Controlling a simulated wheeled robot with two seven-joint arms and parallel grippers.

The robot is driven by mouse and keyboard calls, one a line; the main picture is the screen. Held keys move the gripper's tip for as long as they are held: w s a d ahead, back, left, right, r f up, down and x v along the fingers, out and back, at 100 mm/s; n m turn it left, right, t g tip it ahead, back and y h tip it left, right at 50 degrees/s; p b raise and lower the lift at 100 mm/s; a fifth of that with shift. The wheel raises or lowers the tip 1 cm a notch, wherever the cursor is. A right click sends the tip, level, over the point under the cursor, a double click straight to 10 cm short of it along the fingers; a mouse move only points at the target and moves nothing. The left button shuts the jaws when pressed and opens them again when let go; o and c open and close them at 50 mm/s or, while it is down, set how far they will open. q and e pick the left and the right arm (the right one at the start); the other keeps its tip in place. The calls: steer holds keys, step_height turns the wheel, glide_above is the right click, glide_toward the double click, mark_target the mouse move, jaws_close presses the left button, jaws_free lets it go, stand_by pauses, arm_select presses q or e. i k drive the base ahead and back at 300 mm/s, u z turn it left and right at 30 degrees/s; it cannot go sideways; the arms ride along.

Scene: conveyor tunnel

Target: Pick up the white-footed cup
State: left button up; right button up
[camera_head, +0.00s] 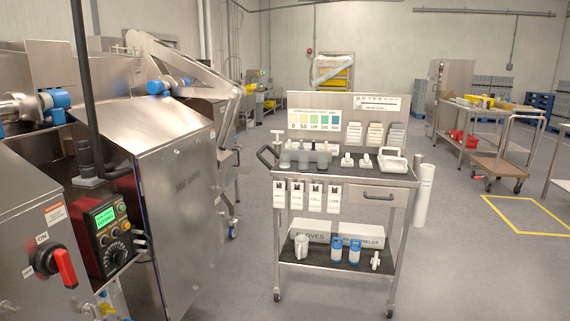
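I cannot single out a white-footed cup with certainty. A row of small dark and pale vessels (305,156) stands on the dark top of a steel cart (347,174), on its left half. They are too small to tell which one has a white foot. Two small white items (347,160) stand to their right, and a white handled container (392,161) is at the right end of the top. A pale jug-like vessel (301,254) stands at the left of the lower shelf. Neither of my grippers is in view.
Steel machinery (182,200) with a control box (107,235) fills the left side. The cart's lower shelf holds blue-labelled bottles (337,249), a small white bottle (375,261) and boxes (346,233). A white tube (424,196) stands right of the cart.

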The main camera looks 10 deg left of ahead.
mark_target(284, 158)
steer(key=z, duration=0.3)
steer(key=k, duration=0.35)
steer(key=u, duration=1.45)
steer(key=i, duration=0.9)
steer(key=z, duration=0.6)
steer(key=i, duration=0.55)
steer(key=z, duration=0.55)
